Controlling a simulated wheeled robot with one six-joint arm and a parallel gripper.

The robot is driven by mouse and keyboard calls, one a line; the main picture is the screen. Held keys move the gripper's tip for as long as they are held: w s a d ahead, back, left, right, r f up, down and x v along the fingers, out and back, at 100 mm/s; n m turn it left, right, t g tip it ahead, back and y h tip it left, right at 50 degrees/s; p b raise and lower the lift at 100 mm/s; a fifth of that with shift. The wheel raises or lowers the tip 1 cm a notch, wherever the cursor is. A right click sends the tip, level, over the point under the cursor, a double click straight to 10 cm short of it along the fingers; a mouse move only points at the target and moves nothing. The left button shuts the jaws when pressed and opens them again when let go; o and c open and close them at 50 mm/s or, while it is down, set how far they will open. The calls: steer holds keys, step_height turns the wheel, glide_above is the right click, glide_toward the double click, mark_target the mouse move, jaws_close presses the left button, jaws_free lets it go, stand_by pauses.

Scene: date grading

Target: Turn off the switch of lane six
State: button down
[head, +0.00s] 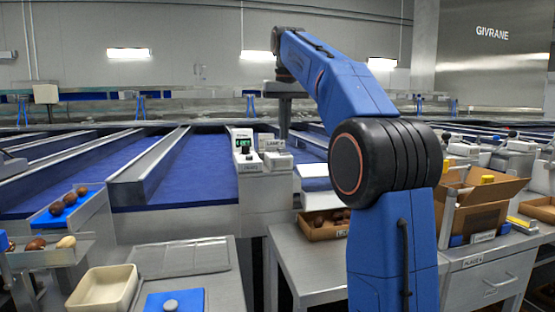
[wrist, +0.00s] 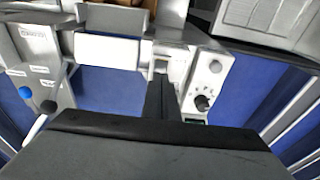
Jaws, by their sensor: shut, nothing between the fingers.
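A white control box (head: 244,150) with a small green display stands at the end of the blue lanes in the head view. A lower pale box (head: 273,152) with a small label sits just right of it; the label is too small to read surely. My gripper (head: 284,132) points down over this lower box, its fingers shut and empty. In the wrist view the dark fingers (wrist: 162,98) reach beside a white panel with a black knob (wrist: 203,102) and a round button (wrist: 215,66). I cannot tell whether the fingers touch anything. The switch's position is hidden or unclear.
A grey panel (wrist: 40,75) with a blue and a black knob is at left in the wrist view. In the head view, an open cardboard box (head: 472,215) stands on the right bench, a cream tray (head: 88,292) lies front left, and metal rails (head: 150,165) divide the lanes.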

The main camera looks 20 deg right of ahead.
steer(key=shift+r, duration=1.85)
